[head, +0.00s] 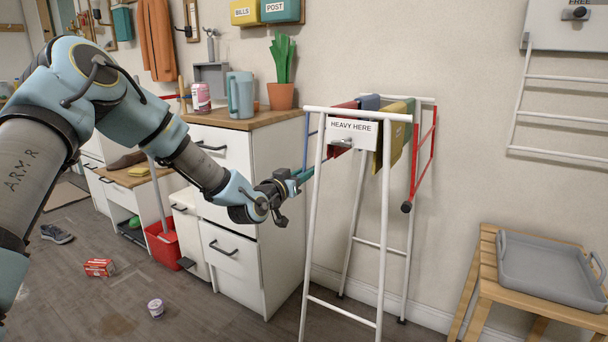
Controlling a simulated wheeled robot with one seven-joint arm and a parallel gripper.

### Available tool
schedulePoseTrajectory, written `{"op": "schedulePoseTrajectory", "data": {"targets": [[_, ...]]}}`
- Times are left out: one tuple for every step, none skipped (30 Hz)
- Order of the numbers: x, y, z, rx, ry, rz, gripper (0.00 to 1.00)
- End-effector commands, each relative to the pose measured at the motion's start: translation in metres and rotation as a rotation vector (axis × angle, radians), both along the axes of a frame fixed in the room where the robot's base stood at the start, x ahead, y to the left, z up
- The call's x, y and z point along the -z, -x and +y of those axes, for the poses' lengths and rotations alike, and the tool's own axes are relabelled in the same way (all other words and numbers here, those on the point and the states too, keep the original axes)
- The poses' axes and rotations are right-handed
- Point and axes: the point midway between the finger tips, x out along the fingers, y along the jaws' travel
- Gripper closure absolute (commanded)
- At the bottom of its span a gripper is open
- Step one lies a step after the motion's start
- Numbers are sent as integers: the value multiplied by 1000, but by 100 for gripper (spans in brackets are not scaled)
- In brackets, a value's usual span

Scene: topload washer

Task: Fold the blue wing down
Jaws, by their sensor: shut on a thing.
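The white drying rack (384,230) stands right of the cabinet, with a "HEAVY HERE" sign on its near end. The blue wing (308,138) shows as a thin blue bar on the rack's left side, partly hidden behind the white frame. My gripper (303,175) reaches in from the left and is shut on the blue wing near its lower visible end. The exact grip is small and partly hidden. The red wing (424,165) is on the rack's right side, slanting down, with a dark knob at its bottom.
Cloths, including a yellow one (392,138), hang over the rack's top. A wooden stool with a grey tray (545,268) is at right. Small items litter the floor.

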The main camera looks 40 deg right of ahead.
Motion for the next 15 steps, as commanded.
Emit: {"op": "schedulePoseTrajectory", "data": {"targets": [[0, 0, 0, 0, 0, 0, 100], [0, 0, 0, 0, 0, 0, 100], [0, 0, 0, 0, 0, 0, 100], [0, 0, 0, 0, 0, 0, 100], [0, 0, 0, 0, 0, 0, 100], [0, 0, 0, 0, 0, 0, 100], [0, 0, 0, 0, 0, 0, 100], [0, 0, 0, 0, 0, -1, 100], [0, -1, 0, 0, -1, -3, 100], [0, -1, 0, 0, -1, -5, 100], [0, -2, 1, 0, -2, -9, 100], [0, -3, 1, 0, -3, -16, 100], [0, -4, 1, 0, -5, -22, 100], [0, -6, 1, -1, -7, -30, 100], [0, -8, 2, -1, -10, -43, 100]]}}
